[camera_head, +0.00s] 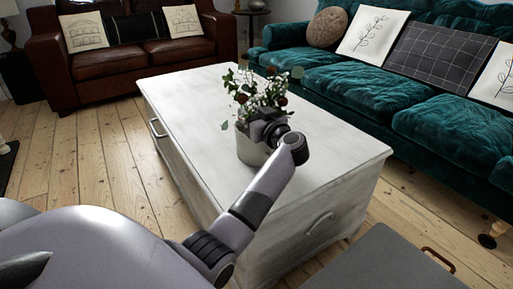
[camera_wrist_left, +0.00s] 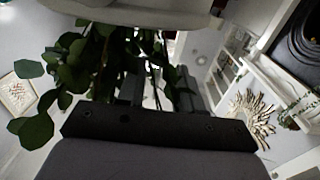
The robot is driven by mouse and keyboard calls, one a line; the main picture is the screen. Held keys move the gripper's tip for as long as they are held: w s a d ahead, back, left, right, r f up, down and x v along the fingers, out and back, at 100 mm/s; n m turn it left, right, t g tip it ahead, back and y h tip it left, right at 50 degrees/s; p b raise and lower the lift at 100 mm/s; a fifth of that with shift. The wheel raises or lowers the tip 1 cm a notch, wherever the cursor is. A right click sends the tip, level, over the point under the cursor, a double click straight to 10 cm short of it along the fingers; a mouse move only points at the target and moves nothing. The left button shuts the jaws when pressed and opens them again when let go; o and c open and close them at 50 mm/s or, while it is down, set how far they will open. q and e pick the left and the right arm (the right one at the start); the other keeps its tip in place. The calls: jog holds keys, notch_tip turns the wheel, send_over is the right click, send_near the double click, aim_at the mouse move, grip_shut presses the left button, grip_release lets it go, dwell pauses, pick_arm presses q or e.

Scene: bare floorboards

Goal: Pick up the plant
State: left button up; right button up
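The plant (camera_head: 255,92) has green leaves, small white flowers and a few dark red blooms. It stands upright in a pale pot (camera_head: 249,150) on the white wooden chest. My left gripper (camera_head: 266,129) is at the pot's upper right side and hides part of it; contact cannot be told. In the left wrist view, the two dark fingers (camera_wrist_left: 157,88) stand apart, with a gap between them. Leaves (camera_wrist_left: 85,70) hang beside and behind the fingers. A pale rounded surface, likely the pot (camera_wrist_left: 150,12), fills the top edge. My right gripper is not in view.
The white chest (camera_head: 190,95) has a mostly bare top around the pot. A brown leather sofa (camera_head: 130,60) stands at back left and a teal sofa (camera_head: 400,85) at right, both with cushions. A grey flat-topped piece (camera_head: 385,262) is at lower right. Floorboards (camera_head: 95,170) are clear at left.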

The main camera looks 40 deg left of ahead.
pick_arm(q)
jog(key=shift+w+a, duration=0.15)
jog(key=shift+a, duration=0.3)
jog(key=shift+c, duration=0.3)
grip_shut()
dwell(0.8)
jog(key=shift+r, duration=0.3)
